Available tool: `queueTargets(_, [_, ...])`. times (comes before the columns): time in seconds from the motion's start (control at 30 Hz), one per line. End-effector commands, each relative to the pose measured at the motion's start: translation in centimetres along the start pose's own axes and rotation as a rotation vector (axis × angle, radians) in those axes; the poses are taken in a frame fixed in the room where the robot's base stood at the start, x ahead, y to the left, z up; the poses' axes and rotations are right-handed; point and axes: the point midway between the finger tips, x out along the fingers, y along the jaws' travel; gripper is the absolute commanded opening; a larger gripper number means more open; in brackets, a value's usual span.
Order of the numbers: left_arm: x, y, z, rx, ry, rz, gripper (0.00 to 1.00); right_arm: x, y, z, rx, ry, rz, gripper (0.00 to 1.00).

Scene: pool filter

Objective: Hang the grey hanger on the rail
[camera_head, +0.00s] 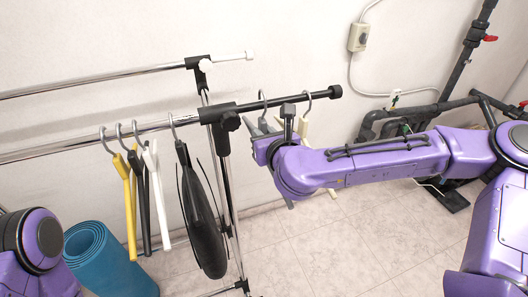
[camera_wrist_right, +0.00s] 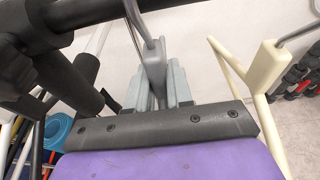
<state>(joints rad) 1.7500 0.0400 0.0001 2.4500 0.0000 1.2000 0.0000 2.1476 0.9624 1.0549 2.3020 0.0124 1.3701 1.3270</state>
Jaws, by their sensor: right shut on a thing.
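The grey hanger (camera_head: 265,125) is in my right gripper (camera_head: 270,138), just below the dark end of the rail (camera_head: 240,107). Its hook rises at that end and overlaps the bar in the head view; I cannot tell whether it rests on it. In the right wrist view the hanger's neck (camera_wrist_right: 153,65) stands upright between the fingers, with the hook reaching up to the dark bar (camera_wrist_right: 85,12). The gripper is shut on it, and my arm hides much of the hanger's lower part. My left gripper is out of view; only part of that arm shows.
A cream hanger (camera_head: 304,126) hangs close to the right on the same bar; it also shows in the wrist view (camera_wrist_right: 265,65). Yellow (camera_head: 127,200), black (camera_head: 141,200) and white (camera_head: 156,195) hangers and a black bag (camera_head: 203,225) hang left. Pipes (camera_head: 440,107) line the right wall.

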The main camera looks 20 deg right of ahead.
Motion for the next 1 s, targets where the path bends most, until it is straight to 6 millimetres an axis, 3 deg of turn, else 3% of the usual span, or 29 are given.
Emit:
queueTargets(0.6, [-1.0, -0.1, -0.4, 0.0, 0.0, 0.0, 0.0, -1.1, 0.0, 1.4, 0.0, -0.001, 0.0, 0.0])
queueTargets(1.0, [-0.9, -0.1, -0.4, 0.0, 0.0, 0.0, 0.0, -1.3, 0.0, 1.2, 0.0, -0.001, 0.0, 0.0])
